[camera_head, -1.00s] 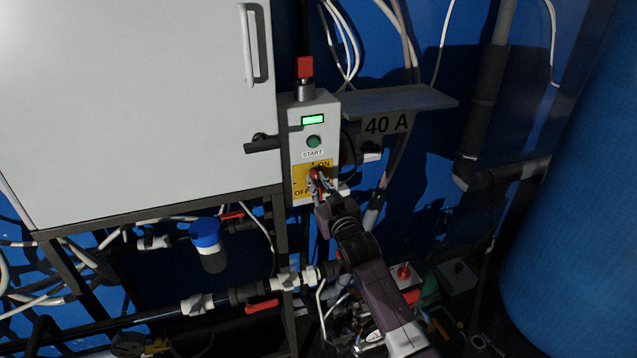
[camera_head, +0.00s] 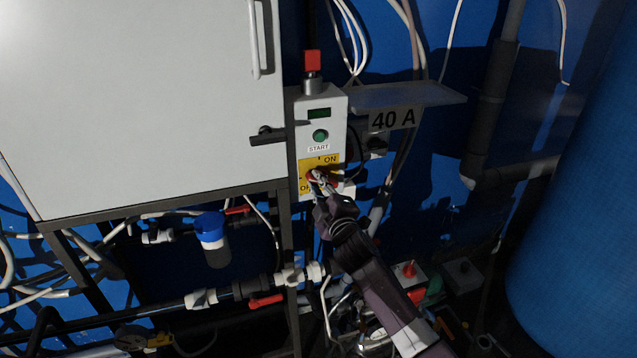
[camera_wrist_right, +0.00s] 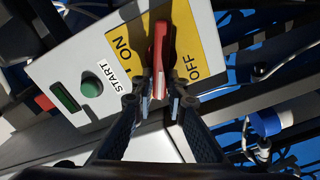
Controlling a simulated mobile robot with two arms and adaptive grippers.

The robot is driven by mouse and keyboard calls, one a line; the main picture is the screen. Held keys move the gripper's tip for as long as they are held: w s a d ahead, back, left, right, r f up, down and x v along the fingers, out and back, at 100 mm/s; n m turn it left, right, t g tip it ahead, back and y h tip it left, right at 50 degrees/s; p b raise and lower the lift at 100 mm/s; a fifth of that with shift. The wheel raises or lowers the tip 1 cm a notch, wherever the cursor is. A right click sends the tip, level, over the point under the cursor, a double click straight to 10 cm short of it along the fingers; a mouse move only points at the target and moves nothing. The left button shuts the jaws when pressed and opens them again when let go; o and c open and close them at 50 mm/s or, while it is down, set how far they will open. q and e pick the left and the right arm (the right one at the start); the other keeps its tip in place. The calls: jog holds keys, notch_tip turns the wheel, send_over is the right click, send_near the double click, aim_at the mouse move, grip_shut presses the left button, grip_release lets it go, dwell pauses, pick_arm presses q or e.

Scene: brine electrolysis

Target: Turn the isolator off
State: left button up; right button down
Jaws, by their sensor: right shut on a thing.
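The isolator is a red handle (camera_head: 310,175) on a yellow plate (camera_head: 322,162) marked ON and OFF, low on a light grey control box (camera_head: 330,105). My right gripper (camera_head: 320,182) is at the handle, its fingers partly covering it and the OFF label. In the right wrist view the red handle (camera_wrist_right: 160,48) stands between the ON and OFF labels, and the fingertips (camera_wrist_right: 162,100) are closed about its near end. The handle's exact angle is hard to tell. The small display (camera_head: 319,113) on the box is dark. My left gripper is not in view.
A green START button (camera_head: 320,136) sits above the plate, and a red-topped lamp (camera_head: 312,62) stands on the box. A white cabinet (camera_head: 130,100) is at left; a shelf with a 40 A sign (camera_head: 393,119) juts out at right. Pipes and cables run below.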

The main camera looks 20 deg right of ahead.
jog(key=n, duration=0.2)
jog(key=f+n, duration=0.1)
jog(key=n, duration=0.2)
jog(key=shift+a+f+b, duration=0.1)
jog(key=shift+b, duration=0.2)
jog(key=shift+n, duration=0.3)
jog(key=c, duration=1.9)
grip_release()
jog(key=shift+c, duration=0.2)
jog(key=s, duration=1.2)
jog(key=shift+d, duration=0.2)
